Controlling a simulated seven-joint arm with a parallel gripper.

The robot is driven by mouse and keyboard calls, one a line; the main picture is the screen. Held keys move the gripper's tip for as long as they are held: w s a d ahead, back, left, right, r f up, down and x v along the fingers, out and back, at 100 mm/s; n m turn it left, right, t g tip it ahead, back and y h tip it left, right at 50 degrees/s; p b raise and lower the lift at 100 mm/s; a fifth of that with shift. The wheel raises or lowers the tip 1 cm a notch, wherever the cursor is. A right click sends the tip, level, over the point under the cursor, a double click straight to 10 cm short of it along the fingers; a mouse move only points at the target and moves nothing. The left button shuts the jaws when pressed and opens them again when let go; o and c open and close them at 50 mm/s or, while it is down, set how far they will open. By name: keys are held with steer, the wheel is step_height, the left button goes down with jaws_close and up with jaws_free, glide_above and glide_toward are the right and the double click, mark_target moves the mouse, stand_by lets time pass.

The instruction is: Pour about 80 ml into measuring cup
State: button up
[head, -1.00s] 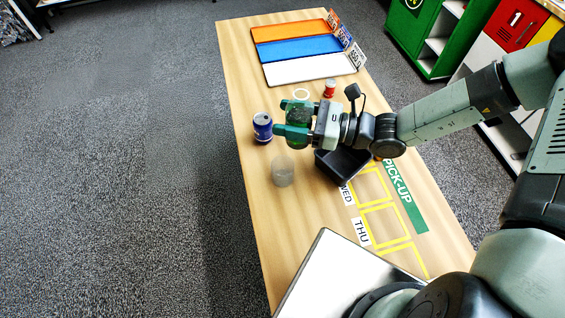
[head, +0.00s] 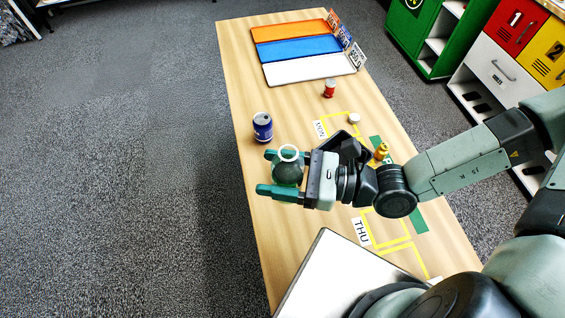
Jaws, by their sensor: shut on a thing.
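My gripper (head: 270,173) is above the near-middle of the table, with its green fingers pointing left. I cannot tell whether the two touch, and no stream is visible.
A blue can (head: 262,126) stands beyond my gripper near the left table edge. A black bin (head: 349,145) is partly behind my wrist, with a gold object (head: 381,151) and a white disc (head: 354,118) near it. A red can (head: 329,89) stands before the coloured trays (head: 295,46).

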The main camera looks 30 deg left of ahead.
step_height(320, 180, down, 11)
steer(key=shift+f, duration=0.15)
steer(key=shift+m, duration=0.4)
